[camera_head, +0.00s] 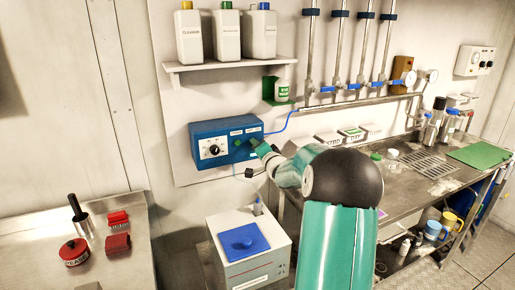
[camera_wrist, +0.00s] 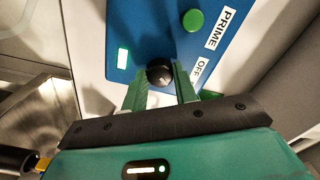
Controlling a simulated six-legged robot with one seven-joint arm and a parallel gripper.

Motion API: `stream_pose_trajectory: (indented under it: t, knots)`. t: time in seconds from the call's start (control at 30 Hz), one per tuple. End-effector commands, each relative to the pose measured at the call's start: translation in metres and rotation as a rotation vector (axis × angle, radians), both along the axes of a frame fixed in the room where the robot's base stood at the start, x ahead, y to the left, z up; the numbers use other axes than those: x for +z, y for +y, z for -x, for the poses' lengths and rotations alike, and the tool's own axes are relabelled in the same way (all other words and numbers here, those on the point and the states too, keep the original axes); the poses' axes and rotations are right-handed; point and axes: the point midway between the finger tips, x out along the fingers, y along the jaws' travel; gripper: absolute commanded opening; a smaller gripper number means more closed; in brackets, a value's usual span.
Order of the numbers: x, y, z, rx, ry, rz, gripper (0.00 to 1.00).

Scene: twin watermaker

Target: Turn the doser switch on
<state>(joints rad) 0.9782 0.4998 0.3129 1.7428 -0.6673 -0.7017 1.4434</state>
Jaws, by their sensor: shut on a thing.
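The blue doser box (camera_head: 222,156) is mounted on the wall panel, with a white dial (camera_head: 213,149) on its left part. In the wrist view, the black round doser switch (camera_wrist: 159,70) sits on the blue face beside an OFF label (camera_wrist: 204,68). My gripper (camera_wrist: 159,82) has its green fingers on either side of this switch and is shut on it. A small white-green light (camera_wrist: 123,59) shows on the face. In the head view, my gripper (camera_head: 259,148) is at the right part of the box, and the switch cannot be made out there.
A green PRIME button (camera_wrist: 193,20) is close by on the same face. A shelf (camera_head: 230,63) with bottles hangs above, and a small green holder (camera_head: 270,101) with a cup is at upper right. A white unit with a blue lid (camera_head: 243,241) stands below.

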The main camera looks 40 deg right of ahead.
Motion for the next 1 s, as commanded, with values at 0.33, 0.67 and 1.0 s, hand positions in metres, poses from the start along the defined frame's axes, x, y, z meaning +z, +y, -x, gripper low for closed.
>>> stream_pose_trajectory:
  t: [0.33,0.67,1.0]
  knots:
    - [0.0,0.0,0.0,0.0,0.001,0.0,0.5]
    - [0.001,0.003,0.01,-0.001,0.001,0.002,0.5]
    - [0.001,0.022,0.076,-0.003,0.002,0.003,0.5]
